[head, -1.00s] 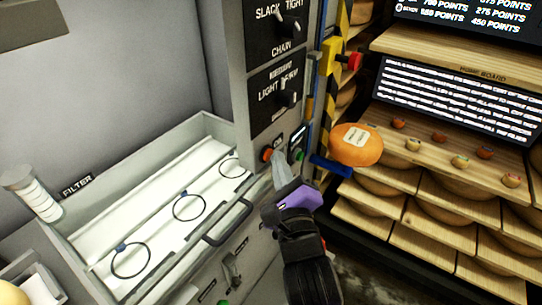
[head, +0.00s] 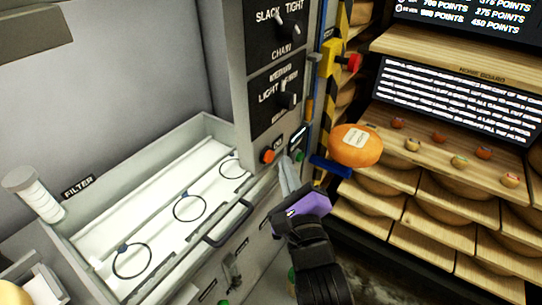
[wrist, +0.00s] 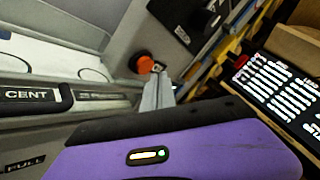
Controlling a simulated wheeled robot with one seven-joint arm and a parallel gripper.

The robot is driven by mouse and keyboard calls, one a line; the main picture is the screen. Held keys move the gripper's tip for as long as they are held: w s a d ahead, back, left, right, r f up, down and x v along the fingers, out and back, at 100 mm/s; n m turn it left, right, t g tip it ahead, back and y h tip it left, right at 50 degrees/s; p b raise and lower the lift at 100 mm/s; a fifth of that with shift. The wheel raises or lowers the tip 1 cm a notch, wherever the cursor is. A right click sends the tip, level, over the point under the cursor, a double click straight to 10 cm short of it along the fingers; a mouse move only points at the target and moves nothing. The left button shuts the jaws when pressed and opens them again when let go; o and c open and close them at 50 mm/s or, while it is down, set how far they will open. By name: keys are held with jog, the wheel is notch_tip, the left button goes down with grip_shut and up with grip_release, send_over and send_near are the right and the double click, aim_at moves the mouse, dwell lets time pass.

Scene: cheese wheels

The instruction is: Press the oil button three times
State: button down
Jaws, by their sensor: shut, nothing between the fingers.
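An orange-red button (head: 268,156) sits on the grey machine's lower front, below and left of a small dark label (head: 278,142) too small to read surely. It also shows in the wrist view (wrist: 146,64). My purple and black gripper (head: 285,162) is shut and empty, its grey fingers pointing up at the panel. In the head view the fingertips are just right of the orange button, with a small gap. In the wrist view the fingertips (wrist: 158,76) appear just right of and below it. A small green button (head: 299,156) lies right of the fingertips.
Dials for chain (head: 288,30) and another setting (head: 287,98) are above. A white tray (head: 150,215) with black rings lies left. An orange cheese wheel (head: 355,146) and wooden shelves (head: 440,160) stand right. A blue handle (head: 331,166) projects near the gripper.

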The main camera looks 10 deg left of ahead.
jog(key=shift+s+d+p, duration=0.3)
jog(key=shift+d, duration=0.45)
jog(key=shift+s+d+p, duration=0.25)
jog(key=shift+d, duration=0.5)
jog(key=shift+s+d+p, duration=0.3)
jog(key=shift+d, duration=0.45)
jog(key=s+d+f+n+h, duration=0.2)
jog(key=s+d+n, duration=0.5)
jog(key=s, duration=0.5)
jog(key=s+d+f+n+g+h, duration=0.1)
jog(key=s+d+f+n+h, duration=0.2)
jog(key=s+d+n, duration=0.4)
jog(key=s+d+f+n+g+h, duration=0.1)
jog(key=s+d+n, duration=0.6)
jog(key=s, duration=1.2)
notch_tip(320, 180, down, 2)
jog(key=shift+s+d+f+h, duration=0.15)
jog(key=shift+s+d+h, duration=0.1)
jog(key=shift+d+h, duration=0.75)
